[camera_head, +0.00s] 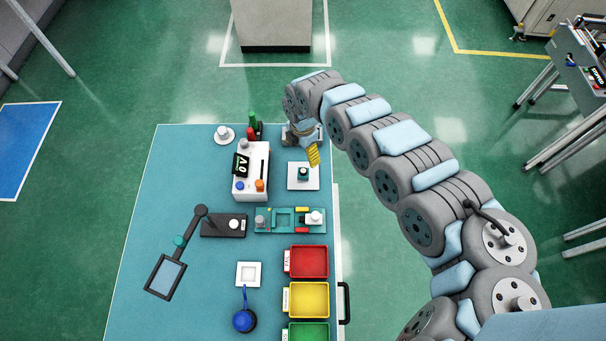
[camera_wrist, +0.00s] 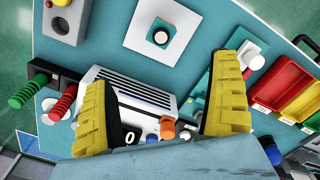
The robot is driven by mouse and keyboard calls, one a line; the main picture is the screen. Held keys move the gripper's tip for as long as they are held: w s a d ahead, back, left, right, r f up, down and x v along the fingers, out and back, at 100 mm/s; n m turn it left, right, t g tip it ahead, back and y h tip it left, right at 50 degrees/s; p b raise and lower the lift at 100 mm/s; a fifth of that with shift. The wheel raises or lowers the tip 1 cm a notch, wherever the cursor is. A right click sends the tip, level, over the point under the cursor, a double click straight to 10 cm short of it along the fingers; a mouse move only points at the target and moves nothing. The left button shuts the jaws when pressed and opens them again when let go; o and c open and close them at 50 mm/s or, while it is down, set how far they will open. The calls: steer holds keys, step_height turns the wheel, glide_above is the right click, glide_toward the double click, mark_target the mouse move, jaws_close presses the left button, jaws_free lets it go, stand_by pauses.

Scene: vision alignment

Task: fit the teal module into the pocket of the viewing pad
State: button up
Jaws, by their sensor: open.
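The same module shows upright near the top of the wrist view (camera_wrist: 161,36). A white pad (camera_head: 240,283) with a square recess, seemingly the viewing pad, lies lower on the table, and its pocket looks empty. My gripper (camera_head: 313,155) is just above the module in the head view, apart from it. In the wrist view its yellow fingers (camera_wrist: 168,75) are spread wide with nothing held between them.
A white instrument box (camera_head: 254,160) with knobs stands left of the plate. A teal fixture board (camera_head: 266,228) lies below it. Red (camera_head: 309,262), yellow (camera_head: 309,299) and green bins line the right edge. A blue round-based device (camera_head: 243,320) stands near the pad. The left table area is mostly clear.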

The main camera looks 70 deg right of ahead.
mark_target(303, 170)
steer(key=shift+f+b, duration=0.3)
steer(key=shift+f, duration=4.05)
steer(key=shift+f, duration=0.15)
steer(key=shift+f, duration=0.2)
steer(key=shift+s+f+b, duration=0.1)
steer(key=shift+f+b, duration=0.25)
steer(key=shift+f, duration=1.9)
steer(key=c, duration=1.5)
